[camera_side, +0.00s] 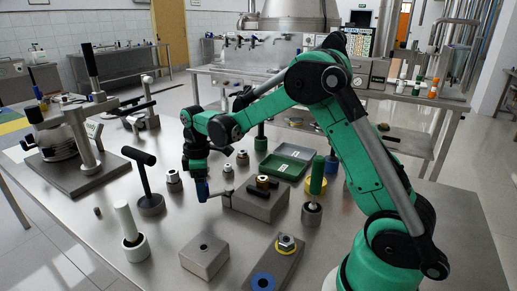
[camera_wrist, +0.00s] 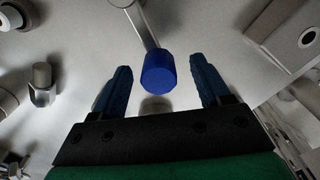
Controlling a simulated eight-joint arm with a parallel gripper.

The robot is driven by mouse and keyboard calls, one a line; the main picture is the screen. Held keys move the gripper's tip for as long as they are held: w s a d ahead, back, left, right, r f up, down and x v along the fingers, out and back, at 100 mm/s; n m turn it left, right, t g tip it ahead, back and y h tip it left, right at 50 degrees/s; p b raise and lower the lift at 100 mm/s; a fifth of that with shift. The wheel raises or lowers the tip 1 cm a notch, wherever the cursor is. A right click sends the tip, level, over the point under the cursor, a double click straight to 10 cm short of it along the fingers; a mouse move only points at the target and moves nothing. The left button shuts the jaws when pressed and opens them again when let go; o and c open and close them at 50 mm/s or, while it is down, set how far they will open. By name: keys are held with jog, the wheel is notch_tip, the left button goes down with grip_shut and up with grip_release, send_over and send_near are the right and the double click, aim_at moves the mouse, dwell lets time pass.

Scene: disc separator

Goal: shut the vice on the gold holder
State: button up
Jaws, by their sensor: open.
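The vice is a grey metal block (camera_side: 255,204) in the middle of the table in the side view. The gold holder (camera_side: 263,182), with a dark top, sits upright on it. A grey lever (camera_side: 222,194) sticks out from the vice toward my gripper (camera_side: 202,190). In the wrist view, the lever (camera_wrist: 142,25) ends in a blue knob (camera_wrist: 158,72). The knob lies between the two blue fingers of my gripper (camera_wrist: 162,88), with a gap on each side. My gripper is open and points down. The gold holder is not seen in the wrist view.
A grey block with a hole (camera_side: 204,256) and a plate with a nut and blue ring (camera_side: 275,262) stand in front. A black T-handle tool (camera_side: 143,180) and small metal cylinders (camera_side: 174,180) stand left. Green trays (camera_side: 287,161) and a green-handled tool (camera_side: 316,181) are behind and right.

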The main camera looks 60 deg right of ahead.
jog(key=shift+r, duration=2.7)
jog(key=shift+s+a+r, duration=0.1)
jog(key=shift+s+r, duration=0.05)
jog(key=s+a+r+m+t, duration=0.1)
jog(key=s+a+m+t, duration=0.2)
jog(key=s, duration=0.3)
jog(key=s+a+r+m+t, duration=0.1)
jog(key=s+a+m+t, duration=0.3)
jog(key=s+m, duration=0.1)
jog(key=shift+s+r, duration=0.4)
jog(key=shift+s, duration=0.45)
